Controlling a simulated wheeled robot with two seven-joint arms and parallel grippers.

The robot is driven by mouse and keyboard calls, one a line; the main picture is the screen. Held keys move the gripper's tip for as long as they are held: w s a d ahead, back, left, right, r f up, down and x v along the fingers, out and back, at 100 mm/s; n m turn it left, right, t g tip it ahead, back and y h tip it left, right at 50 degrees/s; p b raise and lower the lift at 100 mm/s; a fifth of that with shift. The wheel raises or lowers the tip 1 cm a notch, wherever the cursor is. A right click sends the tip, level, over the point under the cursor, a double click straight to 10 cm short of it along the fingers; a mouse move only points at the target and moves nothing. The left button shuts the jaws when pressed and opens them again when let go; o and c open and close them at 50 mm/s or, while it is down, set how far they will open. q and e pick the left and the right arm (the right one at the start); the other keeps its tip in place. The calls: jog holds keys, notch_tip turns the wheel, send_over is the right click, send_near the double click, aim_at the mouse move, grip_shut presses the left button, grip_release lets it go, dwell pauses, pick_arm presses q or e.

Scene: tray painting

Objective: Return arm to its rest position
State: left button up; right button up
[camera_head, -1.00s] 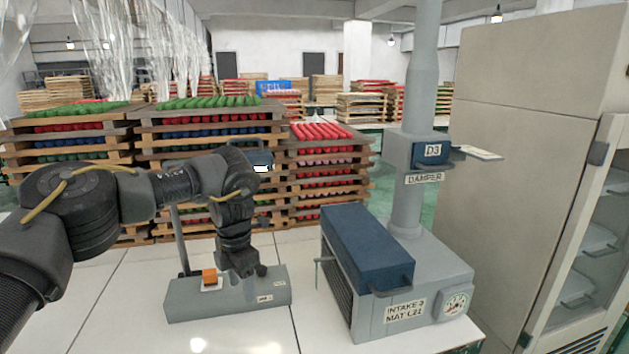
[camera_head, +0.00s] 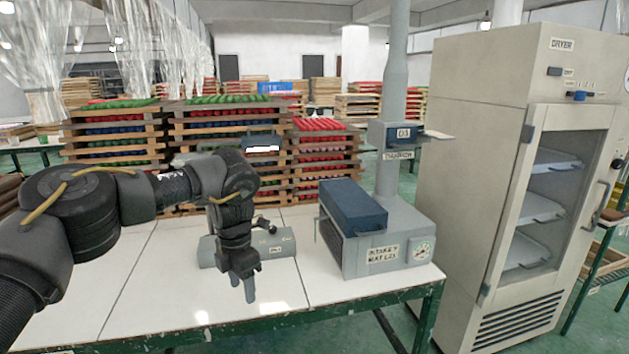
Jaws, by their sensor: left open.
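My left arm comes in from the left over the white table (camera_head: 170,300). My left gripper (camera_head: 244,286) points down and is open, with nothing seen between its fingers. It is in front of a grey control box (camera_head: 278,249) with a small lever on top; my arm hides part of the box. My right arm is not in view.
A grey intake unit with a blue top (camera_head: 352,204) stands right of my gripper, with a duct (camera_head: 390,90) rising from it. A tall dryer cabinet (camera_head: 472,140) with trays stands at the right. Racks of coloured rolls (camera_head: 225,135) stand behind the table. The table's front left is clear.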

pick_arm(q)
jog(key=s+d+f+n+h, duration=0.2)
jog(key=d+f+n+h, duration=0.55)
jog(key=d+f, duration=1.15)
jog(key=s+a+f+n+t+h, duration=0.1)
jog(key=s+f+n+t, duration=0.1)
jog(key=f+n, duration=0.65)
jog(key=s+a+f+n+t+h, duration=0.1)
jog(key=s+f+n+t+h, duration=0.15)
jog(key=f+n, duration=0.65)
jog(key=s+a+f+n+y, duration=0.3)
jog(key=s+a+f+n, duration=0.3)
jog(key=s+f, duration=0.5)
jog(key=s+a+f+n+y, duration=0.35)
jog(key=s+a+f, duration=0.5)
jog(key=f, duration=0.45)
jog(key=s+a+f+n+g+y, duration=0.1)
jog(key=s+a+f+n, duration=0.1)
jog(key=s+a, duration=0.3)
jog(key=s+a+f+n+g+y, duration=0.1)
jog(key=s+a, duration=0.4)
jog(key=s, duration=0.9)
jog(key=s+a+f+n+g+y, duration=0.1)
jog(key=s+a+f+n, duration=0.3)
jog(key=s, duration=0.6)
jog(key=shift+s+a+f+n+y, duration=0.2)
jog(key=shift+a+f+n+y, duration=0.1)
jog(key=shift+a+n+y, duration=0.45)
